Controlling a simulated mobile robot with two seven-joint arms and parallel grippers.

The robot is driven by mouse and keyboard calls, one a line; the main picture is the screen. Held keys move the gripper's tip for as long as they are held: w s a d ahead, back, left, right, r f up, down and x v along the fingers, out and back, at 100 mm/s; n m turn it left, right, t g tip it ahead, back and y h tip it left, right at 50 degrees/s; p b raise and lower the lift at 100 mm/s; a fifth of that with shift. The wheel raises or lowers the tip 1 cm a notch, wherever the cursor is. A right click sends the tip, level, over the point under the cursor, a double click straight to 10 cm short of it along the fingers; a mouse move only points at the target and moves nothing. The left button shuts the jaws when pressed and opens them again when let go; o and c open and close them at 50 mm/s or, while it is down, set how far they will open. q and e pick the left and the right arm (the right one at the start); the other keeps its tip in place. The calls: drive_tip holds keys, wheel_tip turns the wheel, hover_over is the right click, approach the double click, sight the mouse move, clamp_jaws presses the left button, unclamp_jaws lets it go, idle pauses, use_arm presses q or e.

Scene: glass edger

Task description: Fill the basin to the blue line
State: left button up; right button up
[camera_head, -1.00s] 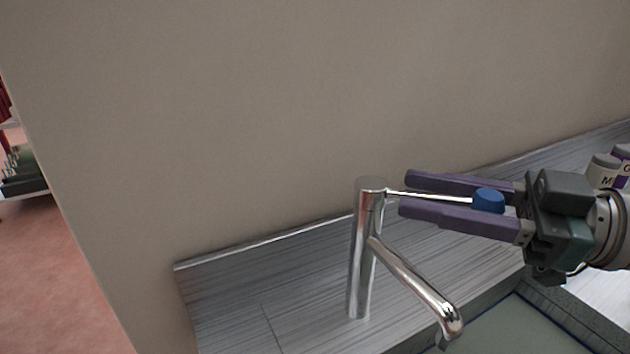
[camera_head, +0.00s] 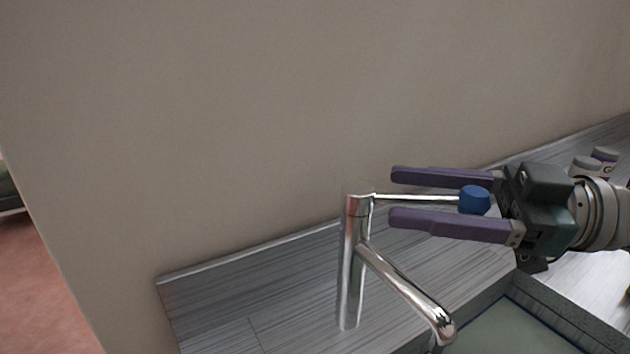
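A chrome faucet (camera_head: 350,270) stands on the grey counter, its spout (camera_head: 408,292) angled down toward the basin. A thin lever with a blue knob (camera_head: 474,200) sticks out to the right from the faucet's top. My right gripper (camera_head: 390,197) is open, its two purple fingers apart, one above and one below the lever and knob in the picture. Whether a finger touches the lever cannot be told. My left gripper is not in view.
The grey streaked counter (camera_head: 260,290) runs along a plain beige wall (camera_head: 230,120). Reddish floor (camera_head: 45,290) shows at the lower left. The counter left of the faucet is clear.

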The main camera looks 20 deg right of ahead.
sight(490, 204)
drive_tip(key=shift+s+d, duration=0.15)
drive_tip(key=shift+s, duration=0.05)
drive_tip(key=b+v, duration=0.1)
drive_tip(key=v, duration=0.8)
drive_tip(key=shift+s+d+r, duration=0.1)
drive_tip(key=shift+d, duration=0.1)
